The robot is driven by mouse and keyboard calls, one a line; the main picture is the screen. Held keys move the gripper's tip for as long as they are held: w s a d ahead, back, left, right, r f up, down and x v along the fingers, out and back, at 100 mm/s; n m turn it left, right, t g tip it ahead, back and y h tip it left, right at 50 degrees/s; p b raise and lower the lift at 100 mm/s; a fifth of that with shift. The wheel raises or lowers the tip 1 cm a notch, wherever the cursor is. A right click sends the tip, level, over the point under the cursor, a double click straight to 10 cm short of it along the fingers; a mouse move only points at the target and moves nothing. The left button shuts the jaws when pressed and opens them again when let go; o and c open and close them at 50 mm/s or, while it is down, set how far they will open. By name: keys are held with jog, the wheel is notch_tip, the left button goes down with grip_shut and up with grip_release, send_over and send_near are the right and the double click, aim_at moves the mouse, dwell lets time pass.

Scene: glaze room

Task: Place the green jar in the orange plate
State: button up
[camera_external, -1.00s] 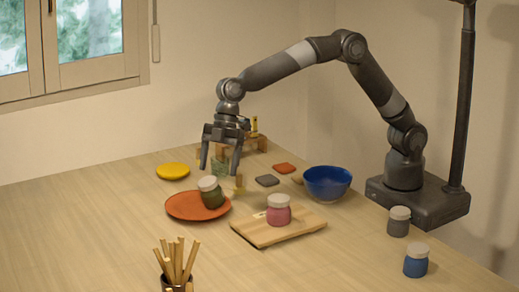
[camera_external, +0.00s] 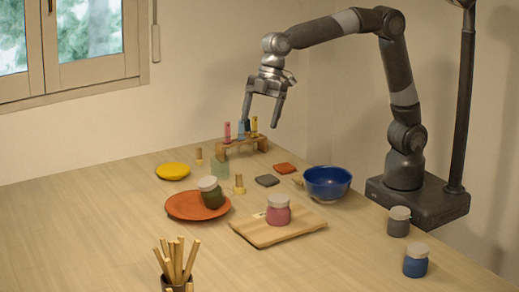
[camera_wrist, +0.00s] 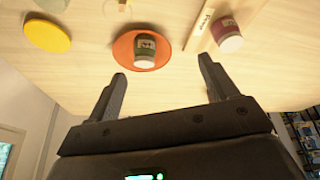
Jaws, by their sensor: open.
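The green jar (camera_external: 211,192) with a pale lid rests on the orange plate (camera_external: 180,207), near the plate's right side and slightly tilted. In the wrist view the green jar (camera_wrist: 145,50) also lies within the rim of the orange plate (camera_wrist: 122,48). My gripper (camera_external: 262,122) is open and empty. It hangs in the air behind and above the plate, near the tube rack, well apart from the jar. In the wrist view the open fingers of my gripper (camera_wrist: 163,82) have nothing between them.
A wooden board (camera_external: 265,236) carries a pink jar (camera_external: 278,212). A tube rack (camera_external: 243,146), yellow plate (camera_external: 173,171) and blue bowl (camera_external: 327,183) stand behind. Grey (camera_external: 398,222) and blue (camera_external: 416,262) jars are at right; a stick cup (camera_external: 177,284) is in front. The left table is clear.

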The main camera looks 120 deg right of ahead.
jog(key=s+a+r+m+t+h, duration=0.1)
jog(key=s+a+m, duration=0.15)
jog(key=s, duration=1.75)
jog(key=s+f+m, duration=0.1)
jog(key=s+f, duration=0.2)
jog(key=s, duration=0.4)
jog(key=s+f+m, duration=0.1)
jog(key=s+f, duration=0.2)
jog(key=s, duration=0.4)
jog(key=shift+s+d+m+t+h, duration=0.15)
jog(key=shift+d+m+t+h, duration=0.15)
jog(key=shift+d+m, duration=0.1)
jog(key=shift+o, duration=0.4)
